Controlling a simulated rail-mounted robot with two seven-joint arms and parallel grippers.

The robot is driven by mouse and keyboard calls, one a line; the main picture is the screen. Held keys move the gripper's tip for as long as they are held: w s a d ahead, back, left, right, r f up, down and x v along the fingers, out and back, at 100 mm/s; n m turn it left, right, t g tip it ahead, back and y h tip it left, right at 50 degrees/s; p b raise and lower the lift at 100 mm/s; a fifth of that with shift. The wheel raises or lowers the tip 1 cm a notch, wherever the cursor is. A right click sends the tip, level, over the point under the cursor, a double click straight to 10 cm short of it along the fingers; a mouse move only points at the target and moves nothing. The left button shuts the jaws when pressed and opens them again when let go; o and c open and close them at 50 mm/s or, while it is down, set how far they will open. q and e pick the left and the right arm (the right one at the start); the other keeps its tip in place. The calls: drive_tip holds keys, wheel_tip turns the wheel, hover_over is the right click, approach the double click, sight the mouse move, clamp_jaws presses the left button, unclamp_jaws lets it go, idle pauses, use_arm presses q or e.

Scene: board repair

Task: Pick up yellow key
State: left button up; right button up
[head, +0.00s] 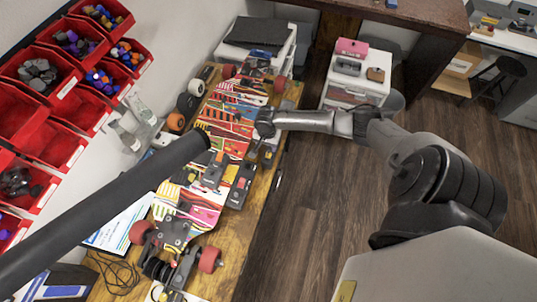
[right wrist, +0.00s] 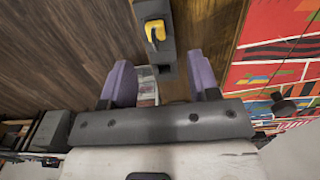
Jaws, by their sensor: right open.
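The yellow key (right wrist: 155,31) shows at the top of the right wrist view, set in a dark grey block (right wrist: 154,62) near the wooden bench edge. My right gripper (right wrist: 160,88) has its two purple fingers spread wide apart, with nothing held between them. The key lies beyond the fingertips, roughly in line with the gap between them, and apart from them. In the head view my right gripper (head: 264,124) is over the right side of the bench, by the colourful board. I cannot make out the key there. My left gripper is not in view.
The skateboard (head: 223,124) with red wheels lies along the wooden bench (head: 233,236). Dark tools (head: 240,186) lie on it. Red bins (head: 75,40) hang on the left wall. A black bar (head: 100,210) crosses the lower left. Open floor (head: 305,205) lies right of the bench.

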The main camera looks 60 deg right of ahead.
sight(269, 151)
drive_tip(key=shift+s+f, duration=0.15)
drive_tip(key=shift+f, duration=1.5)
drive_tip(key=shift+s+f, duration=0.15)
drive_tip(key=shift+f, duration=1.45)
drive_tip(key=shift+d, duration=0.1)
clamp_jaws()
